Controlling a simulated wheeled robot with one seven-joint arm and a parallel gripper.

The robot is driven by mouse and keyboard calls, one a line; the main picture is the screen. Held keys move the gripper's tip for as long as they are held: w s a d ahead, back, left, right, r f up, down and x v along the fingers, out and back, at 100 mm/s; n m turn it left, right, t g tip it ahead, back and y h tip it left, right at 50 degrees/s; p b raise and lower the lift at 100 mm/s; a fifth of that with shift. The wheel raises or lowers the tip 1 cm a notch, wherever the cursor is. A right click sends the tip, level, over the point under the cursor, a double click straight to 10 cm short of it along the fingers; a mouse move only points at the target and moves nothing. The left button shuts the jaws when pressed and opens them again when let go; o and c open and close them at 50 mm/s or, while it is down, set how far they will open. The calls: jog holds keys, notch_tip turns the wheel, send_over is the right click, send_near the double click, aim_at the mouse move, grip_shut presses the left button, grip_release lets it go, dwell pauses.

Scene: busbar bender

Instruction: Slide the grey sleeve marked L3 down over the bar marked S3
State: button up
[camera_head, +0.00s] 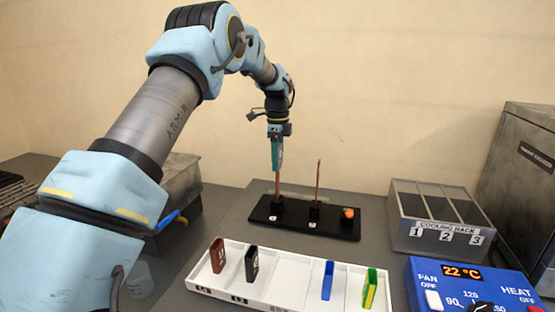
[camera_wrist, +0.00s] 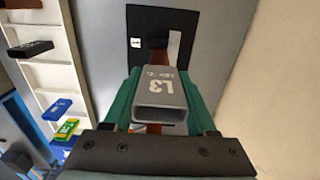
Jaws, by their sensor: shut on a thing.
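My gripper (camera_head: 277,160) is shut on the grey sleeve marked L3 (camera_wrist: 160,88), which sits between green fingers in the wrist view. In the head view the gripper is above the left end of a black base (camera_head: 335,228), over a copper bar (camera_head: 278,187). In the wrist view this bar (camera_wrist: 157,60) shows beyond the sleeve, and copper also shows just below the sleeve's open end. I cannot tell whether the bar is inside or beside the sleeve. A second thin copper bar (camera_head: 317,182) stands upright mid-base. The base labels are too small to read, so S3 is unclear.
An orange piece (camera_head: 348,213) is at the base's right end. A white tray (camera_head: 290,292) in front holds brown (camera_head: 217,255), black (camera_head: 251,264), blue (camera_head: 327,280) and green-yellow (camera_head: 370,289) pieces. A cooling rack (camera_head: 412,232) and blue control box (camera_head: 425,270) stand right.

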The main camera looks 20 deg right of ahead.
jog(key=o, duration=1.5)
jog(key=shift+r+p, duration=2.15)
jog(key=shift+r, duration=1.85)
